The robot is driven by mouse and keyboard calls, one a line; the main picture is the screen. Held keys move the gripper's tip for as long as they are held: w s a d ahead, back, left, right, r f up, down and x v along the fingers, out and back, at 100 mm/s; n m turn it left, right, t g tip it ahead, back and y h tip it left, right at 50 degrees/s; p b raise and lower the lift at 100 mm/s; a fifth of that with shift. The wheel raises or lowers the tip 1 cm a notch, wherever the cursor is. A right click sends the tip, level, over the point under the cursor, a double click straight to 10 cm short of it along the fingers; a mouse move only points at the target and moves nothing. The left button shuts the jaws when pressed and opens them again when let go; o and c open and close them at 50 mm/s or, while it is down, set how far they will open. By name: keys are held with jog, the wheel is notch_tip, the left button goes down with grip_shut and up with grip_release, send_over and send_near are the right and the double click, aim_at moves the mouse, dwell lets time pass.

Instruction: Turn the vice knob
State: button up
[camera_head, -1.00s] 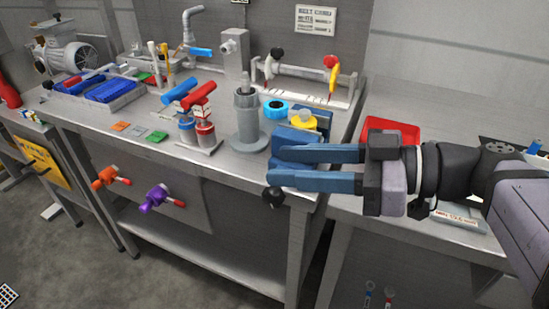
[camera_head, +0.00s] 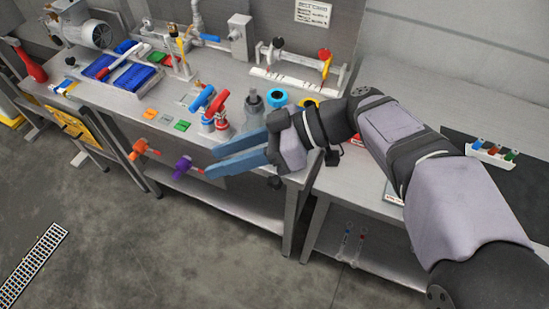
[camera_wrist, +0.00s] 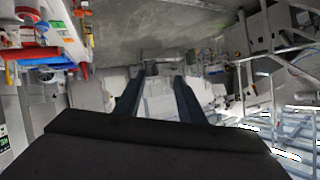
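A round black knob (camera_head: 275,184) shows just below my gripper's wrist, at the bench's front edge. I take it to be the vice knob. The blue vice body (camera_head: 278,119) is mostly hidden behind my gripper. My gripper (camera_head: 209,161) has two long blue fingers, apart and empty. They reach left past the knob, along the bench front, with tips close to the purple valve in the picture. I cannot tell their distance from it. In the wrist view the fingers (camera_wrist: 160,75) are apart with nothing between them. The knob is not clear in that view.
An orange valve (camera_head: 138,149) and a purple valve (camera_head: 183,167) with red handles stick out from the bench front. Red and blue levers (camera_head: 214,108) and a grey post (camera_head: 254,108) stand on the bench (camera_head: 160,103). Open floor (camera_head: 110,240) lies in front.

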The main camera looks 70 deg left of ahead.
jog(key=d+f+t+h+p, duration=0.1)
jog(key=f+t+p, duration=0.1)
jog(key=p, duration=0.3)
jog(key=m+t+b, duration=0.2)
jog(key=t, duration=0.6)
send_over(275, 179)
jog(key=w+d, duration=0.2)
notch_tip(275, 179, down, 11)
jog(key=shift+s+f+y, duration=0.1)
jog(key=shift+f+y, duration=0.15)
jog(key=shift+y, duration=0.05)
jog(key=shift+g+p, duration=0.3)
jog(key=shift+s+a+f+p, duration=0.2)
jog(key=shift+s+f+p, duration=0.1)
jog(key=shift+f, duration=0.35)
jog(key=shift+p+x, duration=1.05)
jog(key=shift+x, duration=1.85)
jog(key=shift+w, duration=0.1)
jog(key=shift+c, duration=0.6)
